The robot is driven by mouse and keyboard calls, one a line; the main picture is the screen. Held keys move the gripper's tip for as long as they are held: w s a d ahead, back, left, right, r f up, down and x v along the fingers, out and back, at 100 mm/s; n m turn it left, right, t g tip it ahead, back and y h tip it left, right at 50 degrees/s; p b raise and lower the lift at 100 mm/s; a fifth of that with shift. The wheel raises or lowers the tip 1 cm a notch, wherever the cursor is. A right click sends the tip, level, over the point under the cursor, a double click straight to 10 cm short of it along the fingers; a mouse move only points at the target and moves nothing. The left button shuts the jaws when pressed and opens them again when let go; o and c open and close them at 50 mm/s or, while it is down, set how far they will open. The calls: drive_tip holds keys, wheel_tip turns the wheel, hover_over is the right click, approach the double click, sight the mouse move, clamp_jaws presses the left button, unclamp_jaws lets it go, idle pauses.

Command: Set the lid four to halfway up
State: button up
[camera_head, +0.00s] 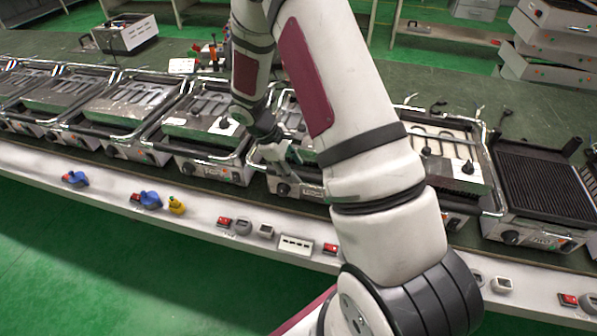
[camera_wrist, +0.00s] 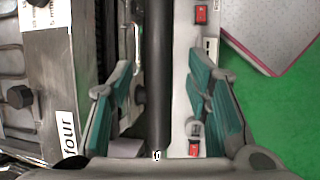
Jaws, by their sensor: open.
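A pale metal panel with a "four" label (camera_wrist: 66,138) is at the left of the wrist view, with a dark knob beside it. A dark round bar (camera_wrist: 156,60) runs lengthwise through the middle of that view. My gripper (camera_wrist: 160,85) is open, with one teal finger on each side of the bar. A gap shows between the bar and each finger; I cannot tell how deep the bar sits between them. In the head view my gripper (camera_head: 278,155) is at the front of a middle grill, largely hidden by my arm. The lid's angle cannot be told.
A row of similar grills stands along the bench, with a closed-looking one (camera_head: 203,130) to the left and an open ribbed one (camera_head: 545,185) at the right. The pale front ledge (camera_head: 110,190) carries red switches and blue plugs. Green floor lies in front.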

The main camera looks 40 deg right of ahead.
drive_tip(key=shift+x, duration=1.3)
drive_tip(key=shift+c, duration=0.6)
clamp_jaws()
drive_tip(key=shift+r, duration=0.1)
